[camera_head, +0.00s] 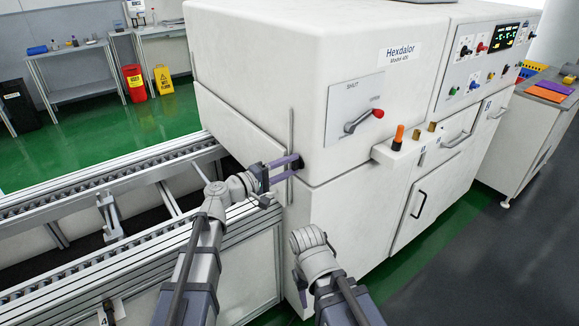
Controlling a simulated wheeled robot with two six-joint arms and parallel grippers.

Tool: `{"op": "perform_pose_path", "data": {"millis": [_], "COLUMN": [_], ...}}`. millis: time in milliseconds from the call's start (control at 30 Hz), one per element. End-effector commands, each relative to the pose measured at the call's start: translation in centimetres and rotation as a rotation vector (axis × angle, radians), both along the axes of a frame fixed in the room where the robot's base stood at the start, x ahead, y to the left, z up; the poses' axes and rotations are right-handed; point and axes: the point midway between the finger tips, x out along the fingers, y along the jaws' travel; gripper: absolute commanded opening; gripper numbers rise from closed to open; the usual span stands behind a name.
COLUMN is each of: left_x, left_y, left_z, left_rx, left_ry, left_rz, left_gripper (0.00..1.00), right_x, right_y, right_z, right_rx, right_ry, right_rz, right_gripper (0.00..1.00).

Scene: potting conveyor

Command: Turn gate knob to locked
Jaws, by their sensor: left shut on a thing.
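My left gripper (291,167) reaches to the left front corner of the white machine (265,60), beside the conveyor. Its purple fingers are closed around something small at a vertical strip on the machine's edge. This is most likely the gate knob, but the fingers hide it, so its turn position cannot be told. My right gripper (301,286) hangs low in front of the machine's lower panel, mostly hidden behind its own wrist. No object shows in it.
A lever with a red end (378,113) sits on a plate marked SHUT. An orange-handled item (398,137) stands on a small ledge. The roller conveyor (100,180) runs in from the left. A control panel (485,60) is at upper right. Dark floor is clear at right.

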Motion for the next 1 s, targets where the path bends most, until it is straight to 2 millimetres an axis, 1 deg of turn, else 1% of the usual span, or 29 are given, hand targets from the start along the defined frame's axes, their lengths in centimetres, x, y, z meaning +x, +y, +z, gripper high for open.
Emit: {"op": "perform_pose_path", "data": {"millis": [567, 600, 867, 1000], "left_x": [0.0, 0.0, 0.0, 0.0], "left_y": [0.01, 0.01, 0.01, 0.0], "left_z": [-0.04, -0.04, -0.03, -0.02], "left_rx": [-0.019, -0.019, -0.019, -0.019], "left_ry": [0.027, 0.027, 0.026, 0.026], "left_rz": [0.0, 0.0, 0.0, 0.0], "left_gripper": [0.0, 0.49, 0.78, 0.78], "right_x": [0.0, 0.0, 0.0, 0.0], "right_y": [0.0, 0.0, 0.0, 0.0], "right_z": [-0.02, -0.02, -0.02, -0.02], "right_rx": [0.0, 0.0, 0.0, 0.0], "right_ry": [0.0, 0.0, 0.0, 0.0], "right_rz": [0.0, 0.0, 0.0, 0.0], "right_gripper": [0.5, 0.5, 0.5, 0.5]}}
